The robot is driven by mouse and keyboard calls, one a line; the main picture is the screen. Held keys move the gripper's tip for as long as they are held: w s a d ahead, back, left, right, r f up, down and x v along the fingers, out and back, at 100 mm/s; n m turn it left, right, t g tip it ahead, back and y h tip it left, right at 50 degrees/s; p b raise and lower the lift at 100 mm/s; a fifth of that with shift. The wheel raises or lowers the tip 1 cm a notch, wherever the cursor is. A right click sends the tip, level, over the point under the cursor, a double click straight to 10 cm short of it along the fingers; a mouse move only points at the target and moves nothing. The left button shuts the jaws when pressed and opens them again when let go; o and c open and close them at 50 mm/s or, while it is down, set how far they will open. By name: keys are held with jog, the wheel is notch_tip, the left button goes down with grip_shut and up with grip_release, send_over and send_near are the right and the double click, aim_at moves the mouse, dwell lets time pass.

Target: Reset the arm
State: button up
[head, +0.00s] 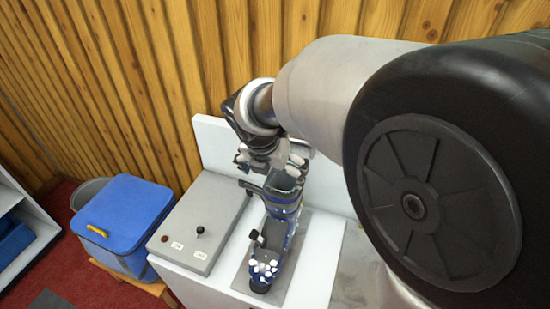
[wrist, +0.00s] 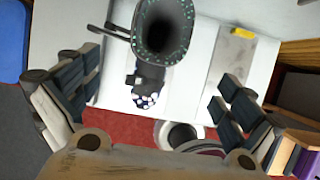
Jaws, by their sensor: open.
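My gripper (head: 270,165) is open and empty, above the upper end of a dark blue boot with white spots (head: 279,209) in the head view. In the wrist view the boot's dark open top (wrist: 165,28) and its spotted toe (wrist: 146,101) show between my widely spread fingers (wrist: 160,75). The fingers look apart from the boot. The boot stands upright on a grey plate (head: 243,279) on the white bench (head: 318,280). My arm hides the bench's right part in the head view.
A grey box with a black knob (head: 198,232) stands left of the boot. A blue box with a yellow handle (head: 137,215) is further left, beside a grey bin (head: 88,190). A wooden wall (head: 130,80) rises behind. The wrist view shows a yellow block (wrist: 241,33) and a round bin (wrist: 180,135).

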jog(key=s+d+r+m, duration=0.7)
jog(key=s+d+m, duration=0.2)
jog(key=s+m, duration=0.45)
jog(key=s+d+f+m+y, duration=0.1)
jog(key=s+d+m, duration=0.2)
jog(key=s+m, duration=0.8)
jog(key=m, duration=0.7)
jog(key=shift+s+d+y, duration=0.2)
jog(key=shift+d+y, duration=0.05)
jog(key=shift+y, duration=0.15)
jog(key=shift+f, duration=0.1)
